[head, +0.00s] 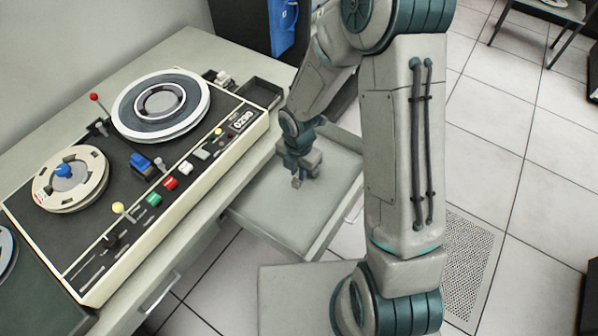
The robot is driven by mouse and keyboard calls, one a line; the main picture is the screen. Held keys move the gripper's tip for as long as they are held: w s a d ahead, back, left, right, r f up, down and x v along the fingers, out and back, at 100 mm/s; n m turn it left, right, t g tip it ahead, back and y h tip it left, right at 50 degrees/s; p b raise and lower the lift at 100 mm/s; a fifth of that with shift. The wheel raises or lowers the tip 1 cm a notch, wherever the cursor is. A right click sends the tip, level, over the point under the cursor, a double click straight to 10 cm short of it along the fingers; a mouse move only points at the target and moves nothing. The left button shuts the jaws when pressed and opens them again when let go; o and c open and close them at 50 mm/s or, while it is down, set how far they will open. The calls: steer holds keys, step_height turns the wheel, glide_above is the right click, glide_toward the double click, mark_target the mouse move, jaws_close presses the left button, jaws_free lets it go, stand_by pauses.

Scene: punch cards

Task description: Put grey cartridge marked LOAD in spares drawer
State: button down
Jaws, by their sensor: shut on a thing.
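The spares drawer (270,205) is pulled out from under the bench, and its pale floor looks bare. My gripper (300,173) points down over the drawer, toward its back half. It is shut on a small grey piece (297,183), which looks like the grey cartridge. The piece is too small here to read any LOAD marking. I cannot tell whether it touches the drawer floor or hangs just above it.
A tape deck (190,215) with two reels, a red-knobbed lever and coloured buttons fills the bench top left of the drawer. A dark open tray (262,92) sits at the deck's back corner.

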steer(key=shift+f+b, duration=2.2)
steer(key=shift+f, duration=0.3)
steer(key=shift+d+p, duration=0.1)
steer(key=shift+p, duration=0.2)
steer(key=shift+f+b, duration=1.95)
steer(key=shift+f, duration=0.65)
steer(key=c, duration=1.3)
jaws_free()
steer(key=shift+c, duration=1.1)
steer(key=shift+r, duration=0.2)
step_height(320, 180, up, 8)
steer(key=p, duration=0.7)
steer(key=shift+f+p, duration=0.1)
steer(key=shift+p, duration=0.2)
